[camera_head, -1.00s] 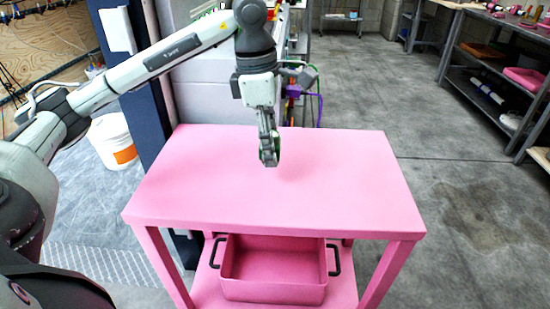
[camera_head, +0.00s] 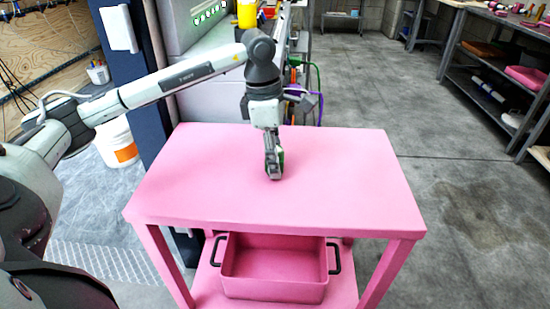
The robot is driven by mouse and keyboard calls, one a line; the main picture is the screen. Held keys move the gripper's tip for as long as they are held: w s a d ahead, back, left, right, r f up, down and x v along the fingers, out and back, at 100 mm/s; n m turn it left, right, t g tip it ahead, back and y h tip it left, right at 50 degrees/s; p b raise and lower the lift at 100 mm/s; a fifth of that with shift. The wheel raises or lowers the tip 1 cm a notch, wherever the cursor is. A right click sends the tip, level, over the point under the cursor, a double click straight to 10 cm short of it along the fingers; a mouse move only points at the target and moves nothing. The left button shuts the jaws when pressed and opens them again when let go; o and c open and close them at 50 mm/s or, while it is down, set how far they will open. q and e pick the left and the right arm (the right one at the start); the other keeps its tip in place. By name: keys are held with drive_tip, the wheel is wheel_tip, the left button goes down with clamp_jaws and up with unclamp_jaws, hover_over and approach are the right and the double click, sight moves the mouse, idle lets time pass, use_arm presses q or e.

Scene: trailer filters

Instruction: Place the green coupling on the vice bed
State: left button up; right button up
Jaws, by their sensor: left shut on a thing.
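My left gripper (camera_head: 273,172) points down over the middle of the pink table (camera_head: 350,185). It is shut on the green coupling (camera_head: 281,160), of which only a small green strip shows at the right side of the fingers. The fingertips are close to the table top; I cannot tell whether the coupling touches it. No vice bed can be made out in this view. My right gripper is not in view.
The pink table top is otherwise bare. A pink bin (camera_head: 275,270) with black handles sits on its lower shelf. A white bucket (camera_head: 116,142) stands at the left. Shelving with several items (camera_head: 490,85) stands at the right, with open floor between.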

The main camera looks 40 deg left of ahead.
use_arm(q)
drive_tip(key=o, duration=1.1)
drive_tip(key=shift+o, duration=0.2)
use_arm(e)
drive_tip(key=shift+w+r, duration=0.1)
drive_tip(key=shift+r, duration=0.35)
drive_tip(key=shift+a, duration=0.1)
use_arm(q)
drive_tip(key=shift+r, duration=0.1)
